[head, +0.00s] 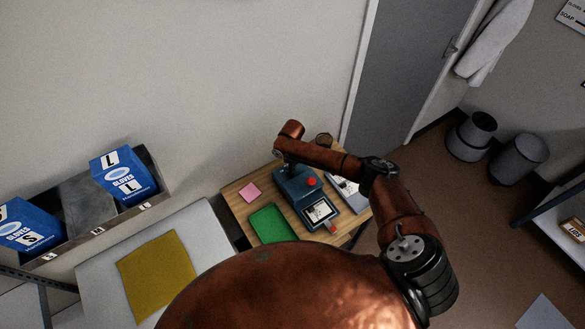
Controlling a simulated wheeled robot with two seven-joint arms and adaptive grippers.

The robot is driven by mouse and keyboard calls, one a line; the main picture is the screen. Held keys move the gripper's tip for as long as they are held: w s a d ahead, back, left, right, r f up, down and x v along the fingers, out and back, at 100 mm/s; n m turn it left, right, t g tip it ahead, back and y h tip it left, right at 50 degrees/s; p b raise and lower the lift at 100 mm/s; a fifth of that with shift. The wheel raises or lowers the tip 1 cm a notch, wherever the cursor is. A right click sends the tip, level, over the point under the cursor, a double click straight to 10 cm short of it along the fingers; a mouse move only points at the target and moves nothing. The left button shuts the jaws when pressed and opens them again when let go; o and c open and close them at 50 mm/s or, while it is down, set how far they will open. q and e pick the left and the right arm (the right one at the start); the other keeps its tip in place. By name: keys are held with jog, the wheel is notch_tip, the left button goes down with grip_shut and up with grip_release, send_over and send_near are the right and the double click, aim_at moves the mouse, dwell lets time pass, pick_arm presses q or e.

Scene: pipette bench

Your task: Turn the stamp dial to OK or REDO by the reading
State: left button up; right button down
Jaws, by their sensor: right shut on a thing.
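My right gripper (288,163) points down at the back left of the device's top. It is shut there on what appears to be the stamp dial. The dial itself is hidden under the gripper, so its setting cannot be seen. My left gripper is not in view.
The wooden table (236,207) also holds a green mat (268,224), a pink note (249,192) and a white-grey item (346,191) right of the device. A yellow mat (158,275) lies on a white surface at left. Blue glove boxes (122,175) stand behind it.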

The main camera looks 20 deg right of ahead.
jog(key=shift+n, duration=0.7)
jog(key=c, duration=1.7)
grip_release()
jog(key=shift+c, duration=0.2)
jog(key=shift+r, duration=0.1)
jog(key=shift+s+a+r, duration=0.1)
jog(key=shift+r, duration=3.85)
